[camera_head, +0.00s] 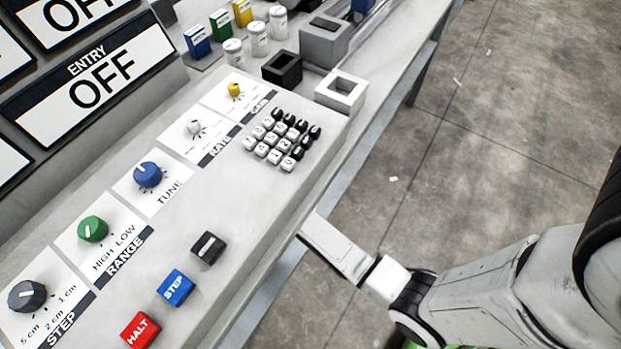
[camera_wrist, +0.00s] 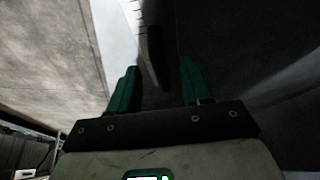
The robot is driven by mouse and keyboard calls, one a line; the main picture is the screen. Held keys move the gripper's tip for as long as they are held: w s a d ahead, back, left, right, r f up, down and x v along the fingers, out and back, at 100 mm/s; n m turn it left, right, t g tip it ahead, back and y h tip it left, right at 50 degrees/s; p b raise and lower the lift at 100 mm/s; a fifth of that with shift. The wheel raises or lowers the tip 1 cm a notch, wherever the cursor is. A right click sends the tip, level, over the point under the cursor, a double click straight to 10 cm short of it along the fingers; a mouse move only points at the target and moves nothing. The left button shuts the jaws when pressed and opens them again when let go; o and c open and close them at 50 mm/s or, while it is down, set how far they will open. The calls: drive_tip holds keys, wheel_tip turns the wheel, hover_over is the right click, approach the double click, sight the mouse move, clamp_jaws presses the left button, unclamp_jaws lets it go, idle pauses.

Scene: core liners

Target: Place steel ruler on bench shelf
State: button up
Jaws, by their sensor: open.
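My gripper (camera_wrist: 158,78) is open in the wrist view, with two green fingers apart. Between and beyond the fingers are a pale strip and a dark curved shape with faint tick-like marks, too dark to name. I cannot make out the steel ruler for certain in either view. In the head view my arm reaches from the right to the front edge of the bench (camera_head: 330,172), where its end is hidden behind the console edge. No shelf can be clearly told apart from the bench.
The bench carries a control panel with knobs, a keypad (camera_head: 282,140), a red HALT button (camera_head: 140,330) and a blue STEP button (camera_head: 175,288). Several cans, small boxes and open holders, one white (camera_head: 340,92), stand at the back. Concrete floor (camera_head: 500,130) to the right is clear.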

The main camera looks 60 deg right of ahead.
drive_tip(key=s+a, duration=0.1)
drive_tip(key=a, duration=0.2)
drive_tip(key=s+a, duration=0.1)
drive_tip(key=a, duration=0.2)
drive_tip(key=s+a, duration=0.2)
drive_tip(key=a, duration=0.1)
drive_tip(key=shift+p, duration=0.35)
drive_tip(key=shift+s, duration=0.1)
idle(2.1)
